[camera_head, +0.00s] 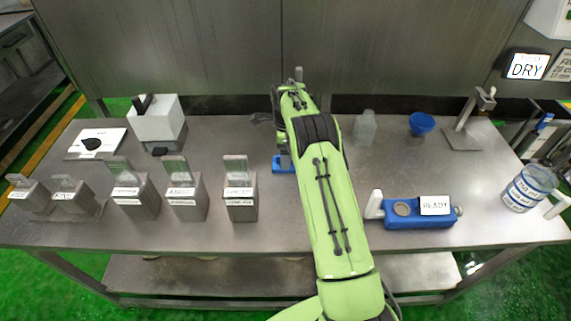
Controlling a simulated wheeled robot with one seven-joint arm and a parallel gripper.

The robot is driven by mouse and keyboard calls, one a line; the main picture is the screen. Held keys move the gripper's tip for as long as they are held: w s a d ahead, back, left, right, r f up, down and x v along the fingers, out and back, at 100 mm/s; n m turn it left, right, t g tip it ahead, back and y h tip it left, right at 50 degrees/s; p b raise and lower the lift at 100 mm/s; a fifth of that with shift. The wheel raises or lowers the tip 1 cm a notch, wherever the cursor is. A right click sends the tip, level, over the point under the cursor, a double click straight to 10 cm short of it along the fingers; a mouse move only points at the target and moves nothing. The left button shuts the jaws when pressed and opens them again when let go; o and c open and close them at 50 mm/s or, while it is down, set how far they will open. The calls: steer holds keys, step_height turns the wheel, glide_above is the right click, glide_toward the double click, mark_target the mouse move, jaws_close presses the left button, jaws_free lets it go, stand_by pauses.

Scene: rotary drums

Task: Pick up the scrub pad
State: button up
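I cannot pick out a scrub pad with certainty. A small blue object (284,163) lies on the table just left of my green arm and is partly hidden behind it. A black item (92,144) lies on a white board (112,135) at the far left. My arm reaches over the middle of the table toward its back edge. My gripper's fingertips are hidden by the arm, so their opening and any contact with the blue object cannot be seen.
Several metal blocks with labels (240,205) stand along the table's left front. A white box (156,120) stands behind them. Right of my arm are a blue holder marked READY (400,222), a clear bottle (364,130), a blue funnel (421,124), a metal stand (462,138) and a labelled jar (520,196).

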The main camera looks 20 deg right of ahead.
step_height(320, 180, down, 4)
steer(key=shift+d+f, duration=0.1)
steer(key=shift+f, duration=0.1)
steer(key=shift+r, duration=0.1)
steer(key=c, duration=1.2)
steer(key=shift+o, duration=0.2)
step_height(320, 180, up, 10)
steer(key=shift+r+p, duration=0.1)
steer(key=shift+p, duration=0.4)
steer(key=o, duration=0.4)
steer(key=shift+c, duration=1.3)
